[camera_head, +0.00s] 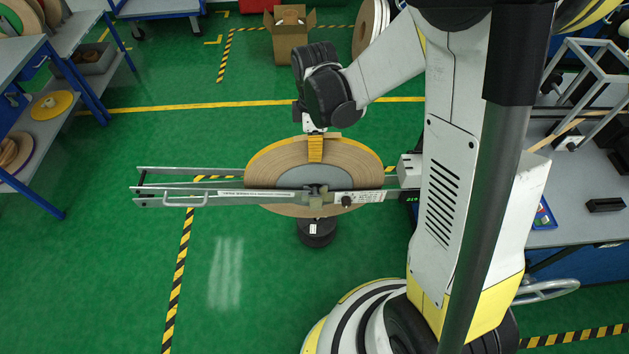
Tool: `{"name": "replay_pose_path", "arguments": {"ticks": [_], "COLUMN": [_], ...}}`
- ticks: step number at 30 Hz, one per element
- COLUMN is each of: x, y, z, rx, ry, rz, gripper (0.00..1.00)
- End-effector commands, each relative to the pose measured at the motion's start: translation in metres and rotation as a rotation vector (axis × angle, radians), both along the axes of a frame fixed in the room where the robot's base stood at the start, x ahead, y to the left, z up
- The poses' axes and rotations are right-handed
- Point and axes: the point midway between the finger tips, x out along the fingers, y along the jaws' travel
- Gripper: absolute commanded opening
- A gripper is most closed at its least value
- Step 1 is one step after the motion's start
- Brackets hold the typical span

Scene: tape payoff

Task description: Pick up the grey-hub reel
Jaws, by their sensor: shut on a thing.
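The grey-hub reel (268,178) is a large disc of brown tape with a grey hub (300,177) and a yellow strip along part of its upper edge. It is in the middle of the head view, at the metal payoff frame (230,195). The frame's front rail crosses the reel's lower part and hides some of it. My gripper (315,131) is at the reel's top rim, shut on it, beside an orange-yellow patch. The fingertips are small and partly hidden. I cannot tell whether the reel still rests on the frame's spindle.
A dark round base (316,233) stands below the reel. Shelves with reels (50,105) are at left, a cardboard box (289,38) at the back, and a workbench (575,190) at right. Green floor (110,270) is clear at front left.

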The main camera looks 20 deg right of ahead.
Motion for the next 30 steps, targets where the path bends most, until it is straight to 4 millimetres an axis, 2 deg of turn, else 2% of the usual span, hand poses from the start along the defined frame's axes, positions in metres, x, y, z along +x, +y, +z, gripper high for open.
{"name": "replay_pose_path", "arguments": {"ticks": [8,14,20,30], "x": [0.000,0.000,0.000,0.000], "y": [0.000,0.000,0.000,0.000], "z": [0.003,0.020,0.052,0.118], "rx": [0.000,0.000,0.000,0.000], "ry": [0.001,0.000,0.000,0.000], "rz": [0.000,0.000,0.000,0.000], "gripper": [0.00,0.00,0.00,0.00]}}
